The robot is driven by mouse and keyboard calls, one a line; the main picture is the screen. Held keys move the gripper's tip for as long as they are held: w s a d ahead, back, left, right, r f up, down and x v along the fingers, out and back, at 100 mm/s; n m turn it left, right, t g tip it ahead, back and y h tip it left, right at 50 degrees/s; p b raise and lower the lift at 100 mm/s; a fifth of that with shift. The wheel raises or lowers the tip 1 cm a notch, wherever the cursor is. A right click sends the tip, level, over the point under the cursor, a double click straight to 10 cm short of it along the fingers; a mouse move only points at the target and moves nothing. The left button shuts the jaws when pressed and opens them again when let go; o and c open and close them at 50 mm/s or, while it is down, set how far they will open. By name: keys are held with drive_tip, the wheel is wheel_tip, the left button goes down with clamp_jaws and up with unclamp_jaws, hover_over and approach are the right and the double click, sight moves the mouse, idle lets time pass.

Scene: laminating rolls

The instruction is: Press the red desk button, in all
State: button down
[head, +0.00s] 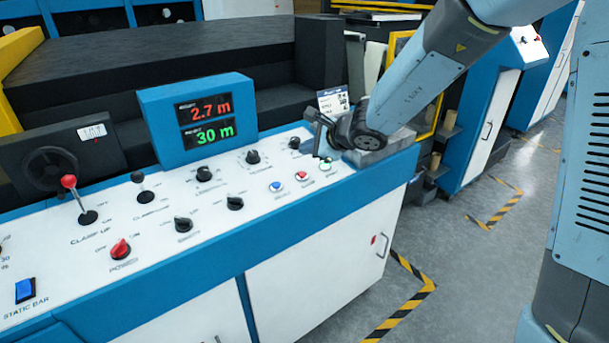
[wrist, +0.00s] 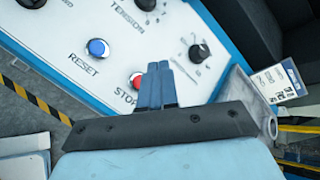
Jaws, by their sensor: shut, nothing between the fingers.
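The red button (head: 302,175) sits on the white sloped panel, in a row between a blue button (head: 277,187) and a green button (head: 326,164). In the wrist view the red button (wrist: 136,80) shows just left of my fingers, above the partly covered label "STOP"; the blue button (wrist: 97,47) is marked "RESET". My gripper (head: 319,151) is shut and empty, over the panel's right end near the green button. Its fingertips (wrist: 160,66) appear right of the red button; the green button is hidden there. I cannot tell the height of the fingertips above the panel.
Black knobs (head: 235,203) stand around the buttons. A red power knob (head: 121,249) and a red-topped clamp lever (head: 69,182) are at the left. A display box (head: 197,115) rises behind, reading 2.7 m and 30 m. A small card (head: 333,101) stands behind my gripper.

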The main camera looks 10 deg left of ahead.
hover_over(306, 179)
drive_tip(key=shift+s+f, duration=0.1)
drive_tip(key=shift+f, duration=3.35)
idle(0.6)
drive_tip(key=shift+r, duration=0.8)
drive_tip(key=shift+s+d+r, duration=0.15)
drive_tip(key=shift+d+r, duration=0.05)
drive_tip(key=shift+r, duration=1.05)
drive_tip(key=shift+s+d+r, duration=0.1)
drive_tip(key=shift+d+r, duration=0.1)
drive_tip(key=shift+r, duration=1)
